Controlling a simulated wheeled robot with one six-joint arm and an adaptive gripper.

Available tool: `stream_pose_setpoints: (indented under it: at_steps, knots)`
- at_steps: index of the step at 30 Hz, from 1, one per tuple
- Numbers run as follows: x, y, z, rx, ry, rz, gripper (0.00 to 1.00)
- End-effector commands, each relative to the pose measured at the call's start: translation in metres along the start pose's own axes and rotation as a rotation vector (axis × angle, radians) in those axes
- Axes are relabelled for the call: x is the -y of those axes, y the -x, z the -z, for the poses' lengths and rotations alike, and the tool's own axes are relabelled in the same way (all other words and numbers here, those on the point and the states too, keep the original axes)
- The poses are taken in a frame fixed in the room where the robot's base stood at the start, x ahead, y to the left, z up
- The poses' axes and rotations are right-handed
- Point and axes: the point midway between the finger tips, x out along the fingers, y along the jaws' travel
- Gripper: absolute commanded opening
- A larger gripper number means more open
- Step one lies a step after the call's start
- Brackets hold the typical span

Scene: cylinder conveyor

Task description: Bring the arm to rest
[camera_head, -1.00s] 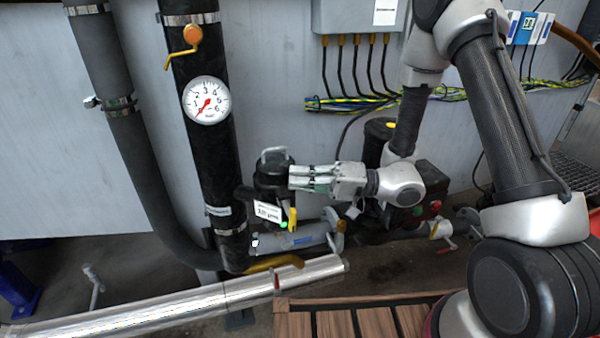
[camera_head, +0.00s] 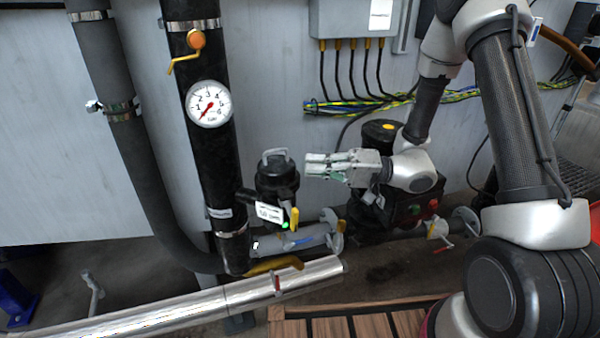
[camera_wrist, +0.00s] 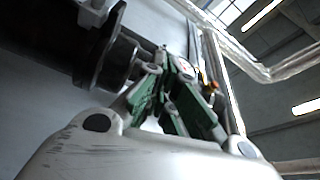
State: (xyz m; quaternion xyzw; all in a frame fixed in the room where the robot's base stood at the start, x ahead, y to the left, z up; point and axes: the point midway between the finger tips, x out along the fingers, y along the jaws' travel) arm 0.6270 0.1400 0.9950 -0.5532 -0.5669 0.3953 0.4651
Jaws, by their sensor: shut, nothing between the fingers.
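My gripper (camera_head: 312,167) is held level in the head view and points left. Its fingers are together with nothing between them. The fingertips are a little to the right of a black valve unit (camera_head: 277,178) with a handle on top, and a gap shows between them. In the wrist view my gripper (camera_wrist: 176,72) shows its green-sided fingers angled in to meet near the middle. My arm reaches down from the upper right and bends back to the left.
A pressure gauge (camera_head: 208,103) sits on a vertical black pipe (camera_head: 222,160) to the left. A black pump (camera_head: 381,132) stands behind my gripper. A grey cabinet (camera_head: 340,18) with cables hangs above. A silver pipe (camera_head: 200,303) and slatted wooden platform (camera_head: 350,326) lie below.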

Motion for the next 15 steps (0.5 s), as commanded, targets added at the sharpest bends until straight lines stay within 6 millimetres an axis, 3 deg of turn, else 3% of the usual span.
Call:
stream_pose_setpoints:
  at_steps: [7, 15]
  knots:
    - [-0.015, 0.044, 0.011, -0.001, 0.001, 0.001, 0.00]
    - [-0.022, 0.059, 0.014, 0.002, -0.084, -0.009, 0.00]
